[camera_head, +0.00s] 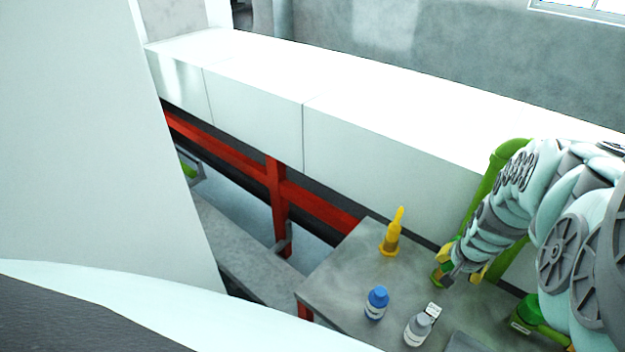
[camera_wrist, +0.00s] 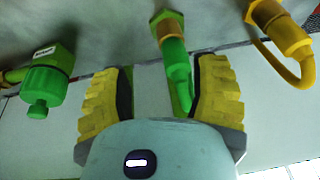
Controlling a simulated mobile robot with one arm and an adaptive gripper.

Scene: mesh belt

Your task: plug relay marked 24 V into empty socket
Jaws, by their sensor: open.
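My gripper (camera_head: 462,268) is low over the right part of the grey table in the head view. In the wrist view my gripper (camera_wrist: 160,85) has its yellow ribbed fingers wide apart. A green bent-spout item (camera_wrist: 174,62) shows between them; I cannot tell whether either finger touches it. I cannot make out a relay marked 24 V or an empty socket in either view. A small white piece with dark marks (camera_head: 433,309) is at the grey-capped bottle, too small to read.
The grey table (camera_head: 345,270) holds a yellow spouted item (camera_head: 391,238), a blue-capped bottle (camera_head: 376,302) and a grey-capped bottle (camera_head: 417,329). A labelled green item (camera_wrist: 46,80) and a yellow hooked item (camera_wrist: 285,40) flank my fingers. White housing (camera_head: 390,140) stands behind.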

